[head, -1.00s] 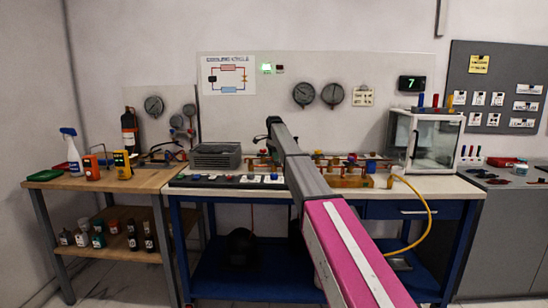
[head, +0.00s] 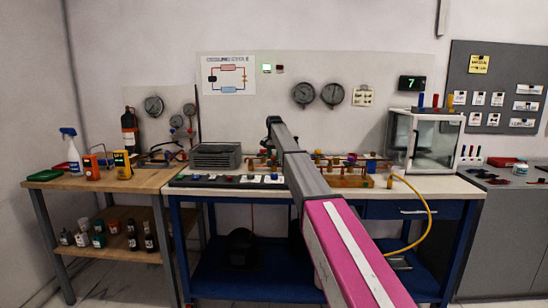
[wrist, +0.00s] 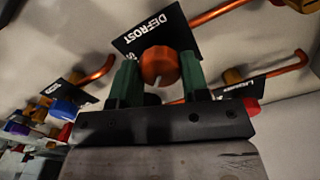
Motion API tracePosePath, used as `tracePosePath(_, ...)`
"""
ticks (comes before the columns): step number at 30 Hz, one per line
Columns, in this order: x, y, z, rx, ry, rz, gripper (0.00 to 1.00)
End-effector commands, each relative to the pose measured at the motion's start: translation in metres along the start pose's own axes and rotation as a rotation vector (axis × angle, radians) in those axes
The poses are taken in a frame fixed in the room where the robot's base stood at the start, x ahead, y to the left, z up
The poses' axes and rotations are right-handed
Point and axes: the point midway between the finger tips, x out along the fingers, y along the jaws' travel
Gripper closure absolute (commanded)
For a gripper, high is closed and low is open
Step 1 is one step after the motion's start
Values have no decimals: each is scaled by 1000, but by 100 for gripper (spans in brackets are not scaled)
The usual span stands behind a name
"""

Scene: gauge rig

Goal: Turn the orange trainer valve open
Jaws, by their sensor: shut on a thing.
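In the wrist view, the orange valve knob (wrist: 160,62) sits between the two green fingers of my gripper (wrist: 160,78), which is shut on it. A pale slot or mark shows on the lower part of the knob. A black plate reading DEFROST (wrist: 146,34) is just behind it, partly covering or covered by the knob and fingers. Copper-coloured pipe (wrist: 212,12) runs off to the upper right. In the head view my arm hides the gripper and the held valve.
Other valves with labels, including a red knob (wrist: 251,106) and a blue one (wrist: 62,108), are close by. A yellow hose (head: 429,215) hangs at the right.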

Motion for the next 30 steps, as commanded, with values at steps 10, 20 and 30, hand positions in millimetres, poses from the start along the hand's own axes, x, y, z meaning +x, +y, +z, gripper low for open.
tracePosePath(10,0,0,0,-328,0,0,82)
tracePosePath(20,0,0,0,-610,0,0,82)
tracePosePath(30,0,0,0,-787,0,0,82)
